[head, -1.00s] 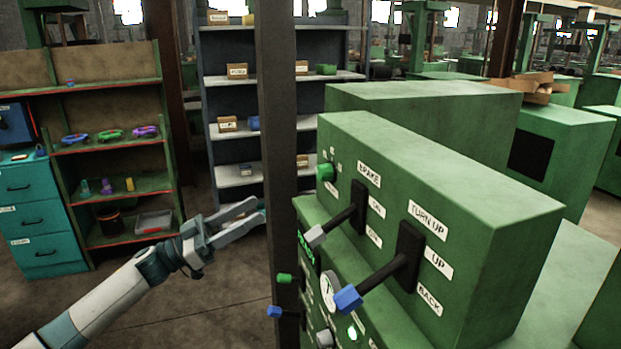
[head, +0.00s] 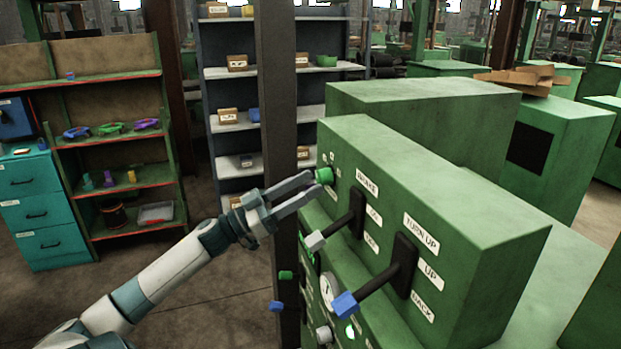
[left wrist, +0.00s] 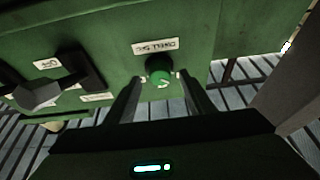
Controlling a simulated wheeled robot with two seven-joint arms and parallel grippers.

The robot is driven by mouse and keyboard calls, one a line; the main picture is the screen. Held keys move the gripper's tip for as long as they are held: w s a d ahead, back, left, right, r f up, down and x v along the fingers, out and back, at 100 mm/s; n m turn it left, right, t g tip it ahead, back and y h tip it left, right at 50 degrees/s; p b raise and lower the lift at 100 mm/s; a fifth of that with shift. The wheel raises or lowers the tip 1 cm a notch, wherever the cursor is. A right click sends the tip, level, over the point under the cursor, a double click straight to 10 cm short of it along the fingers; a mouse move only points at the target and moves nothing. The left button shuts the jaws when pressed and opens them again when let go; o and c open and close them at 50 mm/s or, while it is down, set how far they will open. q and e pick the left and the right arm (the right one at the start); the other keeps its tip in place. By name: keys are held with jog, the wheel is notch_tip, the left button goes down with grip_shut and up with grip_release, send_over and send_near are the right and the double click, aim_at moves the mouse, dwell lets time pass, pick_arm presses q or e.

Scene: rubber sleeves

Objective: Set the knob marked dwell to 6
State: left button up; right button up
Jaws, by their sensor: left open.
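A round green knob (head: 325,175) sticks out of the left part of the green machine's front face. In the left wrist view the knob (left wrist: 160,76) shows a pale pointer mark, with a white label (left wrist: 155,47) beside it. The label's print is upside down and too blurred to read for sure. My left gripper (head: 313,184) is open, its fingertips close to the knob. In the left wrist view its two fingers lie on either side of the knob, with gaps; whether they reach around it I cannot tell. My right gripper is not in view.
A lever with a grey end (head: 315,241), marked BRAKE, and a lever with a blue end (head: 345,304) stick out right of the knob. A dark post (head: 278,90) stands just left of the machine. Shelves (head: 110,130) stand farther back.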

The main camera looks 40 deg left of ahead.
pick_arm(q)
jog(key=shift+x, duration=0.9)
jog(key=c, duration=1.1)
jog(key=shift+o, duration=0.2)
